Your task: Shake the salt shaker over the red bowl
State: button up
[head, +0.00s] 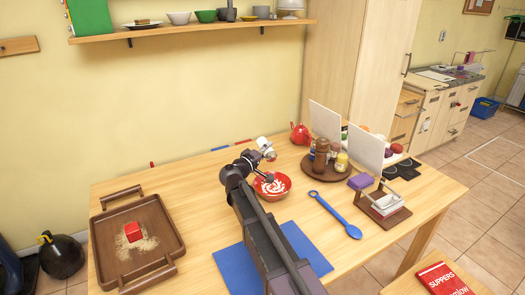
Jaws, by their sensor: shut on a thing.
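The red bowl (284,190) stands on the wooden table with a white pattern or contents inside; my arm covers part of its left side. My gripper (265,152) is just above and behind the bowl in the picture. It is shut on a small white shaker (262,142), which looks tilted. The fingers and the shaker's lower end are too small to make out clearly. I cannot tell whether the shaker's top points into the bowl.
A round brown turntable (312,174) with a pepper mill and jars stands right of the bowl, near upright white boards (368,151). A blue spoon (336,216) lies to the right. A blue mat (305,250) lies in front, a brown tray (168,215) to the left.

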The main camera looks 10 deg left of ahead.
aim_at(273, 151)
dwell(0.4)
